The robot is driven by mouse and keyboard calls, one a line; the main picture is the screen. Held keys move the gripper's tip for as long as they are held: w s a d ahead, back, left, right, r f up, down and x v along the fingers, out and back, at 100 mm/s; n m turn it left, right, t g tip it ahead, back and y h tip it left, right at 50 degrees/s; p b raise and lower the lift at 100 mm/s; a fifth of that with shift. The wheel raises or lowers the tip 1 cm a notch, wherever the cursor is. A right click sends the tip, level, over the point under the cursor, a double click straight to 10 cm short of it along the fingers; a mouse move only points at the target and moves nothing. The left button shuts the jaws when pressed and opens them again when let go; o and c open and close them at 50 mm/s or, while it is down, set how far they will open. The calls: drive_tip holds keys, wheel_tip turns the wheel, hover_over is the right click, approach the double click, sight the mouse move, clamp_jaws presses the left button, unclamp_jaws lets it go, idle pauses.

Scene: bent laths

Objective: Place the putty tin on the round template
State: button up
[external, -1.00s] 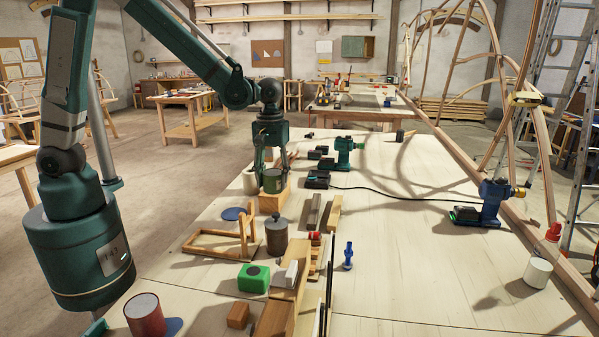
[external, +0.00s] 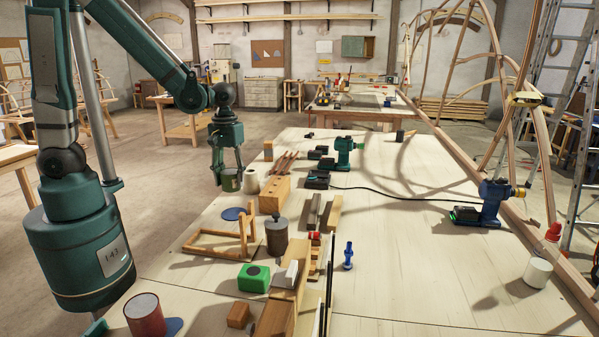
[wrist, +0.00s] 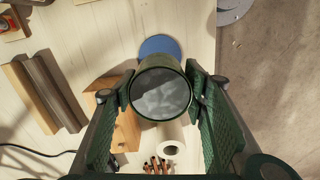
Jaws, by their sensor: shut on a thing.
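The putty tin (external: 230,184) is a green can with a grey top. It also shows large in the middle of the wrist view (wrist: 162,94). My gripper (external: 227,172) is shut on its sides and holds it upright, above the left edge of the bench. A blue round disc (external: 234,214), which looks like the round template, lies flat on the bench just below the tin in the external view. In the wrist view the disc (wrist: 160,45) sits beyond the tin, which hides part of it.
A wooden block with holes (external: 273,194) and a pale cylinder (external: 251,184) stand close right of the tin. A wooden frame (external: 225,243) and a dark lidded pot (external: 277,238) are nearer the camera. A red can (external: 145,316) stands by another blue piece (external: 174,327).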

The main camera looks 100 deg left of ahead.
drive_tip(key=shift+f, duration=0.1)
hover_over(234, 213)
drive_tip(key=shift+d+f, duration=0.1)
drive_tip(key=shift+f, duration=2.7)
drive_tip(key=shift+f+b, duration=0.15)
drive_tip(key=shift+b, duration=0.15)
drive_tip(key=shift+f, duration=1.95)
drive_tip(key=shift+f+b, duration=0.1)
drive_tip(key=shift+b, duration=0.2)
drive_tip(key=o, duration=1)
drive_tip(key=shift+c, duration=0.2)
drive_tip(key=shift+o, duration=0.3)
drive_tip(key=shift+r, duration=0.2)
drive_tip(key=shift+r+p, duration=0.7)
drive_tip(key=shift+r, duration=5.25)
